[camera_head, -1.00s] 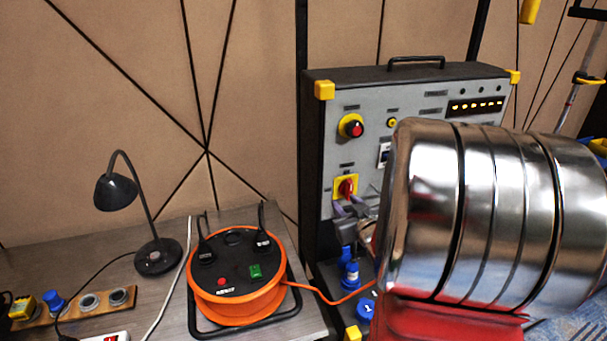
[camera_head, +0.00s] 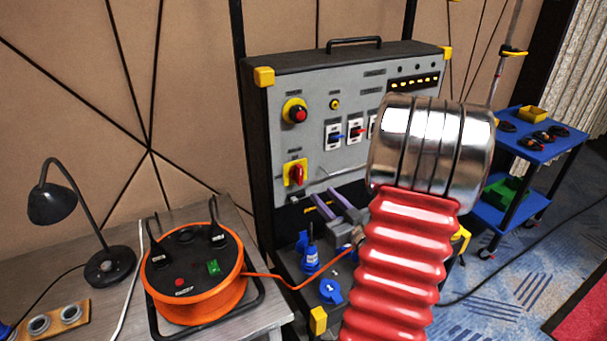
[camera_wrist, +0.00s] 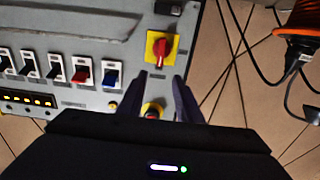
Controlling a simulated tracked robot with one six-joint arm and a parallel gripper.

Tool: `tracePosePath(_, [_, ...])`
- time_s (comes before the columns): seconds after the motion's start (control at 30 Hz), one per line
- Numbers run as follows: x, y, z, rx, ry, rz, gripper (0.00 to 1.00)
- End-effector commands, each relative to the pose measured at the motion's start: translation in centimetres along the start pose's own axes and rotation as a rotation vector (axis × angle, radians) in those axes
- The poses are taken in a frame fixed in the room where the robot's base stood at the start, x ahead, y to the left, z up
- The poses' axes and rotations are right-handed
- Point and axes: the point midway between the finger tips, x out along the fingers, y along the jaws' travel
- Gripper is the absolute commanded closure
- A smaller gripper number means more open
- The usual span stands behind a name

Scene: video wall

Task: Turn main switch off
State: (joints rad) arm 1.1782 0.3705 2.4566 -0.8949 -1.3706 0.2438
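The main switch, a red rotary handle on a yellow plate (camera_head: 295,173), is on the lower left of the grey control panel (camera_head: 345,95). Its handle looks roughly upright. In the wrist view, which sees the panel upside down, the switch (camera_wrist: 161,48) is above and between my finger tips. My gripper (camera_head: 332,194) is to the right of and a little below the switch in the head view. Its two fingers (camera_wrist: 158,88) are apart with nothing between them touching; it is open and clear of the switch. My arm hides the panel's lower right.
A red push button on a yellow ring (camera_head: 295,111) is above the switch; it also shows between my fingers in the wrist view (camera_wrist: 152,110). Rocker breakers (camera_head: 356,130) are to the right. An orange cable reel (camera_head: 200,290) and black lamp (camera_head: 50,205) stand at left. A blue cart (camera_head: 540,150) stands right.

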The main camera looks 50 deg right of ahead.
Motion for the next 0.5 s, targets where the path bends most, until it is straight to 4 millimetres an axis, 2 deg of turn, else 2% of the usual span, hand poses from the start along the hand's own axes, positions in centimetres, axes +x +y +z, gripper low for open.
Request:
tracePosePath(0.27, [2.6,-0.1,0.0,0.000,0.000,-0.004,0.68])
tracePosePath(0.5, [6.3,-0.2,0.0,-0.001,0.000,-0.004,0.68])
